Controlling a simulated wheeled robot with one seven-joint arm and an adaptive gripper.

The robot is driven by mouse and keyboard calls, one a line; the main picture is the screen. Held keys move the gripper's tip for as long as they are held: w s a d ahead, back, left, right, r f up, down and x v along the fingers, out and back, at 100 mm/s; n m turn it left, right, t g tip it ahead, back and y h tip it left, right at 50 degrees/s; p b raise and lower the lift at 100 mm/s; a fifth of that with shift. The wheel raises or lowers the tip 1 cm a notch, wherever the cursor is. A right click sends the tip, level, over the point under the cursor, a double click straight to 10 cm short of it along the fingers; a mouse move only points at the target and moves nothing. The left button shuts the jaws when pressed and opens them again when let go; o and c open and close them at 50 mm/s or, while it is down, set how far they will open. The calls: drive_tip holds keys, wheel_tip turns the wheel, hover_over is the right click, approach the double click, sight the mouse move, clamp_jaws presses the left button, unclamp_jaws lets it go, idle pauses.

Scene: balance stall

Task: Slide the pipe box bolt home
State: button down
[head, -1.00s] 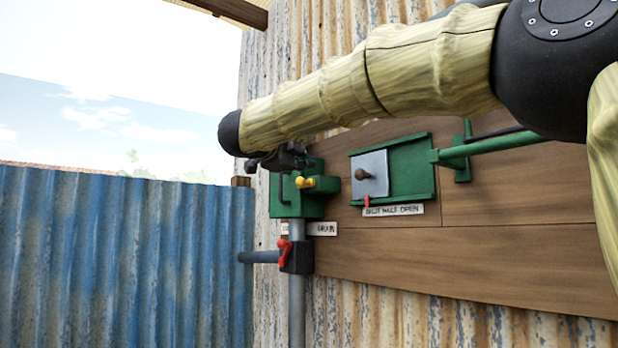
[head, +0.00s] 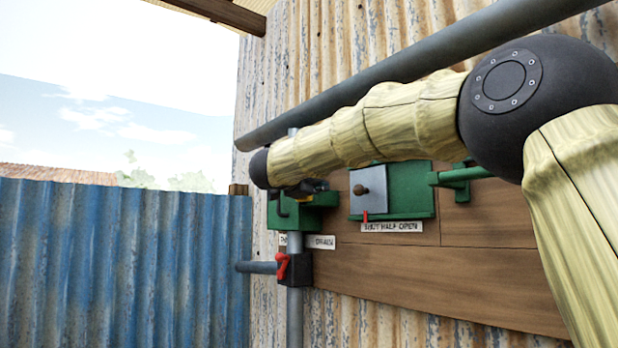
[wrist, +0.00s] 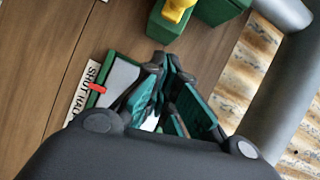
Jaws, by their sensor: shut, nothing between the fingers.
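The green pipe box (head: 285,215) is on the upright grey pipe at the left of the board in the head view. Its yellow bolt knob (wrist: 176,10) shows at the top edge of the wrist view, on the green box (wrist: 166,28). In the head view my wrist covers most of the bolt, so its exact position is hidden. My gripper (wrist: 163,62) is shut and empty, its fingertips below the knob in the wrist picture and apart from it. In the head view the gripper (head: 304,187) is a dark shape at the box's top, mostly hidden.
Right of the box is a green-framed shutter with a grey plate (head: 367,190), a brown knob and a red pointer over a "SHUT HALF OPEN" label (head: 392,227). A red-handled valve (head: 282,266) sits below the box. A thick grey pipe (head: 400,72) slants above my arm.

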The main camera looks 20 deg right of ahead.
drive_tip(key=w, duration=0.1)
drive_tip(key=w+a+p, duration=0.1)
drive_tip(key=w+p, duration=0.1)
drive_tip(key=shift+w+a+f, duration=0.25)
drive_tip(key=shift+a+f, duration=0.1)
drive_tip(key=shift+a, duration=0.05)
drive_tip(key=shift+w, duration=0.15)
